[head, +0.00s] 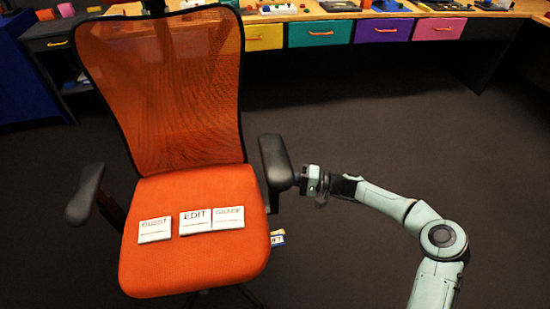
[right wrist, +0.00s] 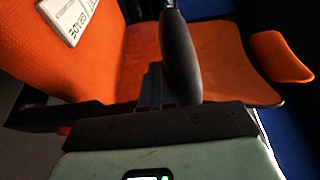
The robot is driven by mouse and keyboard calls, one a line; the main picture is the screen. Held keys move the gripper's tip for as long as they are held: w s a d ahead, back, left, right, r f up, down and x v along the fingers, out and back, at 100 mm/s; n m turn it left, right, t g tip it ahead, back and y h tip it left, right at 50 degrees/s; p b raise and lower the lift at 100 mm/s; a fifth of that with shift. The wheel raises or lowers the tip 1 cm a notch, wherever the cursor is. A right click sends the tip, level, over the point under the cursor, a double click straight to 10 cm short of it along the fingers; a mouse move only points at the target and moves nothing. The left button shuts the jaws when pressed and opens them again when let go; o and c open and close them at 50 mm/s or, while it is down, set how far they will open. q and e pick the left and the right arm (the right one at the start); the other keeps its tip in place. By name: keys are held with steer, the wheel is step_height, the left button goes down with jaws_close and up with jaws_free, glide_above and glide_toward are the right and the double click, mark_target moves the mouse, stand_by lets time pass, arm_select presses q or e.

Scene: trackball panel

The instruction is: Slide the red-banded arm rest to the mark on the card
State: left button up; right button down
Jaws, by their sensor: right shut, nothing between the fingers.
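An office chair with an orange mesh back (head: 165,95) and an orange seat (head: 190,270) faces me. It has a dark arm rest (head: 276,160) on the right and another dark arm rest (head: 86,192) on the left. I cannot make out a red band on either. White cards reading GUEST (head: 154,230), EDIT (head: 195,220) and GRADE (head: 228,217) lie on the seat. My right gripper (head: 300,178) is shut and empty at the outer side of the right arm rest; contact is unclear. That arm rest (right wrist: 178,55) stands before the fingers in the right wrist view. My left gripper is out of view.
A small card with blue and yellow (head: 278,239) shows beside the seat's right edge, partly hidden. A bench with yellow (head: 264,38), teal (head: 320,34), purple (head: 384,30) and pink (head: 436,29) drawers stands behind. The dark floor (head: 390,125) right of the chair is clear.

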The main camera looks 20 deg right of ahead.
steer(key=shift+r, duration=0.35)
steer(key=shift+f, duration=0.1)
step_height(320, 180, down, 3)
steer(key=shift+f+b, duration=0.1)
steer(key=shift+b, duration=0.25)
steer(key=s+d, duration=0.2)
steer(key=d, duration=0.6)
steer(key=shift+d+b, duration=0.3)
steer(key=shift+d, duration=0.1)
steer(key=shift+s+f, duration=0.1)
steer(key=shift+s, duration=0.05)
